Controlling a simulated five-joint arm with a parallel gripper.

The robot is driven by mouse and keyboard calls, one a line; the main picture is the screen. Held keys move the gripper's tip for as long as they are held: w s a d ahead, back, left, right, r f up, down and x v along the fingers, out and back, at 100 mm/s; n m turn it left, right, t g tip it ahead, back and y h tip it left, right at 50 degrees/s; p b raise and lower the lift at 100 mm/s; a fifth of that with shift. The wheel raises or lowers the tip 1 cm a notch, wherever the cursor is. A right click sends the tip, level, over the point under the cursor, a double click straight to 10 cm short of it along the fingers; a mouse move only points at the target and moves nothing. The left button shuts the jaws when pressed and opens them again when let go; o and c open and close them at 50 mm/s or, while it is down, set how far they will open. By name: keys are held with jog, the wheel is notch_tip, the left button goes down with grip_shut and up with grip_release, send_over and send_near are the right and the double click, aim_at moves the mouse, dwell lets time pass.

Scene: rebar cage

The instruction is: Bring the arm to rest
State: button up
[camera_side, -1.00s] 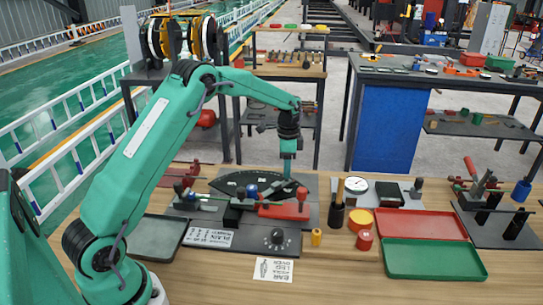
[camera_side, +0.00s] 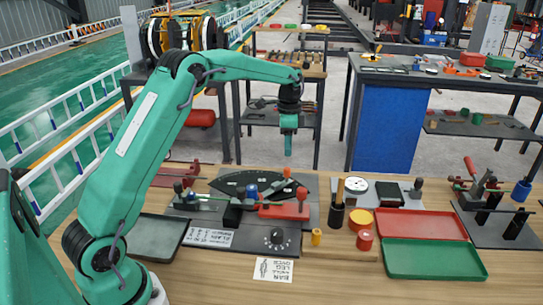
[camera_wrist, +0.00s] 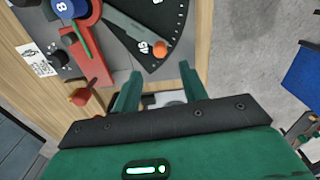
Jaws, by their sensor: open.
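My gripper (camera_side: 289,150) hangs pointing down in the side view, high above the bench and behind the bending fixture. In the wrist view its two green fingers (camera_wrist: 158,83) are spread apart, and I see nothing held between them. Below it is the fixture with a black angle dial (camera_side: 240,182), a red lever (camera_side: 284,210) and a blue knob (camera_side: 251,190). The wrist view shows the red lever (camera_wrist: 90,52), the dial (camera_wrist: 165,22) and an orange ball (camera_wrist: 159,48) beyond the fingers. My gripper is apart from all of them.
Another fixture (camera_side: 490,210) stands at right. The air around my gripper is clear.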

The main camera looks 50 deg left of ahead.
jog(key=s+d+r+n+t, duration=0.1)
jog(key=s+d+r+n, duration=0.1)
jog(key=s+d+r, duration=0.4)
jog(key=s+d+r+n+t, duration=0.2)
jog(key=s+r, duration=0.5)
jog(key=s, duration=0.2)
jog(key=s+d+f+n+t, duration=0.1)
jog(key=s+d+n, duration=0.1)
jog(key=s, duration=0.7)
jog(key=s+d+f+n+t, duration=0.1)
jog(key=s+d+n, duration=0.1)
jog(key=s, duration=0.7)
jog(key=shift+d+t, duration=0.3)
jog(key=shift+d, duration=0.2)
jog(key=shift+s+f, duration=0.1)
